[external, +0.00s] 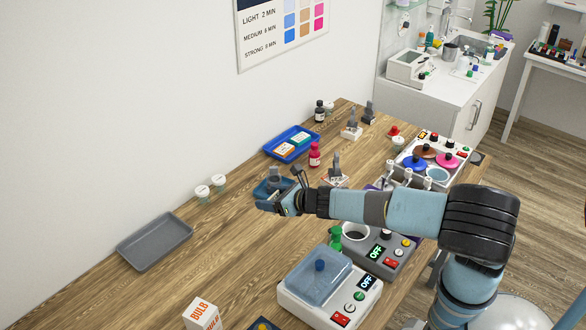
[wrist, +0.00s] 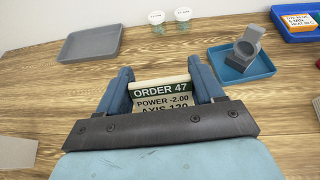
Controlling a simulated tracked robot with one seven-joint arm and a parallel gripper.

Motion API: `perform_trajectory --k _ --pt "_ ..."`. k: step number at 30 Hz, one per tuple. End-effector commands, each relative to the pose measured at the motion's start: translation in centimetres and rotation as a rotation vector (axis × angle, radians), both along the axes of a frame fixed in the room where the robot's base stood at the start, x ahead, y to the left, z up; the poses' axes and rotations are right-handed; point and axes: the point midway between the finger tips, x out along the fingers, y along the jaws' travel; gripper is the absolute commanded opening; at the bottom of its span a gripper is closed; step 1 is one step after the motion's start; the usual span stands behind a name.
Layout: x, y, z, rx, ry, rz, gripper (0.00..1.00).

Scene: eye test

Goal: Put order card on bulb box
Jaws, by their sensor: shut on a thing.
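The order card (wrist: 165,97), a pale card with a dark green band reading "ORDER 47", is held between the two blue fingers of my gripper (wrist: 160,76) in the wrist view. In the external view my gripper (external: 275,204) is above the wooden table, and the card cannot be made out there. The bulb box (external: 202,315), a white box with red-orange "BULB" lettering, stands at the bottom of the external view, apart from my gripper and nearer the camera. Its lower part is cut off by the frame edge.
A grey tray (external: 155,241) and two white-lidded jars (external: 203,191) stand along the wall side. A small blue tray (wrist: 241,64) holds a grey item near my gripper. A machine with a blue-grey lid (external: 318,272) stands right of the bulb box. Table between tray and machine is clear.

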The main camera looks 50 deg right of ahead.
Motion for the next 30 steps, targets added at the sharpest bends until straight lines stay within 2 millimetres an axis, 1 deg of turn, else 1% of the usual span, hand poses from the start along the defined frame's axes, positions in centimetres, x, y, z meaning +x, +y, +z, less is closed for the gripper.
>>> perform_trajectory --k 3,8,11,13,14,17,19,21,24,26,30 --pt "-0.5 -0.1 0.2 0.0 0.0 0.001 0.39" --pt "-0.7 -0.2 0.3 0.001 0.0 0.002 0.39" --pt "-0.7 0.4 -0.1 0.001 0.0 0.028 0.39" --pt "-0.6 1.5 -0.7 0.0 0.001 0.073 0.39" --pt "-0.6 2.2 -1.0 0.0 0.002 0.1 0.39" --pt "-0.9 5.2 -2.1 0.004 0.002 0.219 0.39" --pt "-1.4 7.7 -2.6 0.007 0.001 0.323 0.39" --pt "-2.2 10.4 -2.7 0.009 0.0 0.432 0.39" --pt "-3.3 13.2 -2.4 0.009 -0.001 0.556 0.39" --pt "-4.0 14.7 -2.0 0.008 -0.002 0.62 0.39" --pt "-5.8 17.8 -0.8 0.009 -0.005 0.767 0.39"
